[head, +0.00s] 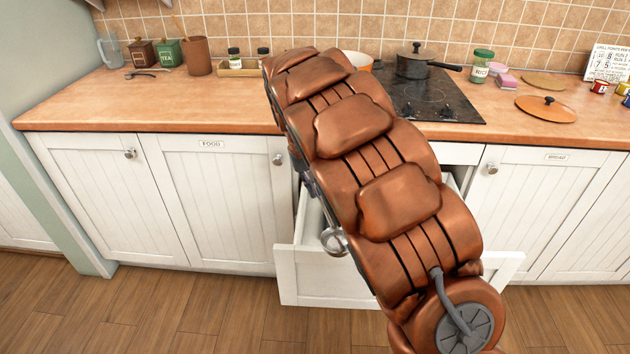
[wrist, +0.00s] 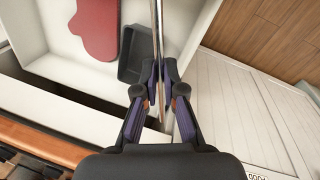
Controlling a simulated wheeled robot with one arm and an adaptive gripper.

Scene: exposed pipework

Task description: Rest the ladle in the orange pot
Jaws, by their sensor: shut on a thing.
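My gripper (wrist: 160,85) is shut on the thin metal handle of the ladle (wrist: 157,30) in the wrist view. The handle runs up out of the top of that view, over the open drawer (wrist: 45,110). In the head view a shiny round metal part, which looks like the ladle's bowl (head: 334,241), shows at the left edge of my arm, in front of the drawer (head: 325,289).
A dark lidded saucepan (head: 412,64) stands on the black hob (head: 430,98). An orange lid (head: 546,108) lies on the counter to the right. The drawer holds a red flat item (wrist: 96,28) and a dark grey tray (wrist: 133,55). The counter's left front is clear.

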